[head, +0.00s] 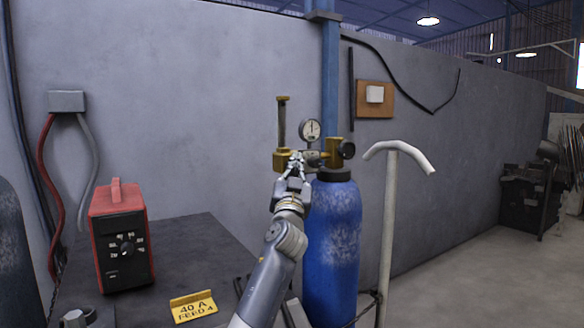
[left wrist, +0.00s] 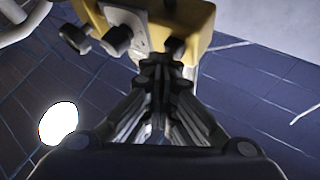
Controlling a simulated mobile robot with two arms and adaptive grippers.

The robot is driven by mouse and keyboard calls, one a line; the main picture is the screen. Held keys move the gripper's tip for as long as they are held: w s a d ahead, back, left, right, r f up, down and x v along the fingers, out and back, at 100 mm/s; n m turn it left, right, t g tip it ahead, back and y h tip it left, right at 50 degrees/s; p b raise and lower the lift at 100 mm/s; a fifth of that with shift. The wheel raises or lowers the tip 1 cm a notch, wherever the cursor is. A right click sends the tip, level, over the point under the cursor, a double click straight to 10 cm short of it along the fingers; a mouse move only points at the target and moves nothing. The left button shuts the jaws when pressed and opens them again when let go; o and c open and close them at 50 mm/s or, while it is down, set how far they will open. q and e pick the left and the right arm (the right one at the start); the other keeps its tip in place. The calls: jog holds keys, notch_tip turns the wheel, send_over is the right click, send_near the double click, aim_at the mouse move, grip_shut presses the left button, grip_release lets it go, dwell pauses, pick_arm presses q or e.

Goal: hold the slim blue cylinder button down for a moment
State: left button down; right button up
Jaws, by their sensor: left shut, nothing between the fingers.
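The slim blue cylinder (head: 333,245) stands upright beside the dark table, against the wall. Its brass regulator (head: 281,160) has a round gauge (head: 311,130) and a black knob (head: 347,149). In the left wrist view the yellow-brass body (left wrist: 200,22) carries a pale plate and several dark knobs or buttons; one small dark button (left wrist: 175,46) sits at the fingertips. My left gripper (head: 296,162) is shut and empty, with its tips at the brass body; the tips also show in the left wrist view (left wrist: 158,66). I cannot tell whether they touch the button or whether it is pressed.
A red power unit (head: 120,238) and a yellow label (head: 193,306) are on the dark table (head: 185,245) at left. A pale T-shaped handle (head: 391,200) stands just right of the cylinder. The floor farther right is open.

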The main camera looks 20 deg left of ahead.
dwell(0.8)
pick_arm(q)
jog(key=shift+s+d+f, duration=0.1)
jog(key=shift+s+d, duration=0.5)
jog(key=shift+d, duration=0.1)
jog(key=shift+d, duration=0.1)
jog(key=s+d, duration=0.1)
jog(key=d, duration=0.1)
jog(key=s+d, duration=0.1)
jog(key=s, duration=0.1)
jog(key=shift+d, duration=0.4)
